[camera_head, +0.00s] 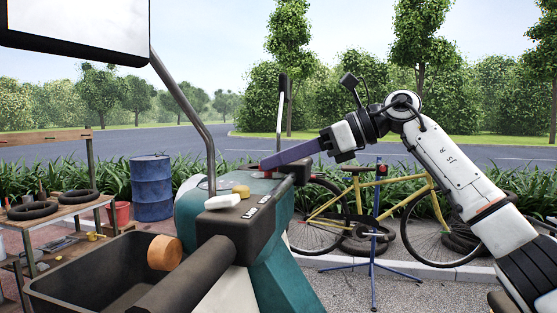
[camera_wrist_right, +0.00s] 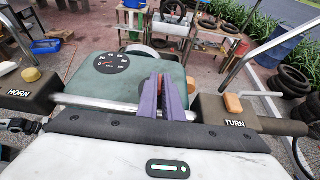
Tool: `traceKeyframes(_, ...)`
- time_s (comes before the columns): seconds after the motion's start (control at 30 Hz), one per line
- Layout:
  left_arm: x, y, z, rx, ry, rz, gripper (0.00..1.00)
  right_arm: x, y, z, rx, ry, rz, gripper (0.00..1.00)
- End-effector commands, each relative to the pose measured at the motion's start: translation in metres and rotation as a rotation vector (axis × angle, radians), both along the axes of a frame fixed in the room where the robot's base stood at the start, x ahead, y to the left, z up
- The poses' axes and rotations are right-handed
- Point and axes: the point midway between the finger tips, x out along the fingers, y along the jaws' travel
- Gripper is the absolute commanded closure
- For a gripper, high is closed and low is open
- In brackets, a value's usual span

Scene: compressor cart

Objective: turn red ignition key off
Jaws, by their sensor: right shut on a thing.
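The red ignition key (camera_wrist_right: 143,88) shows only as a small patch of red on the green dash in the right wrist view, mostly hidden behind my fingers. In the head view a bit of red (camera_head: 264,174) shows at the fingertips. My right gripper (camera_head: 272,164) reaches in from the right over the cart's console. Its purple fingers (camera_wrist_right: 166,92) are close together at the key and shut on it. The key's angle is hidden. My left gripper is in neither view.
A round black gauge (camera_wrist_right: 112,63) sits left of the fingers. The HORN box (camera_wrist_right: 30,88) and TURN box (camera_wrist_right: 232,112) flank the dash, with a metal bar between them. The head view shows a dark bin (camera_head: 75,290), a blue barrel (camera_head: 152,188) and a yellow bicycle (camera_head: 375,190).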

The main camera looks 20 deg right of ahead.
Motion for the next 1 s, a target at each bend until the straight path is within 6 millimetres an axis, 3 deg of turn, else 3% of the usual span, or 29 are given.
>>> traceKeyframes(0.03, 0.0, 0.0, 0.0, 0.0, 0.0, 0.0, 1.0, 0.0, 0.0, -0.001, -0.003, 0.001, 0.001, 0.91)
traceKeyframes(0.13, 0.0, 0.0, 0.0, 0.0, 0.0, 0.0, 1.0, 0.0, 0.0, -0.001, -0.003, 0.001, 0.0, 0.75)
traceKeyframes(0.47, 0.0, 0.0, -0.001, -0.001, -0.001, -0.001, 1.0, -0.001, -0.002, 0.0, -0.001, 0.0, -0.001, 0.75)
traceKeyframes(1.0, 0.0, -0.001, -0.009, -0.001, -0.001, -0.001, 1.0, -0.046, -0.071, 0.035, 0.0, -0.001, -0.002, 0.75)
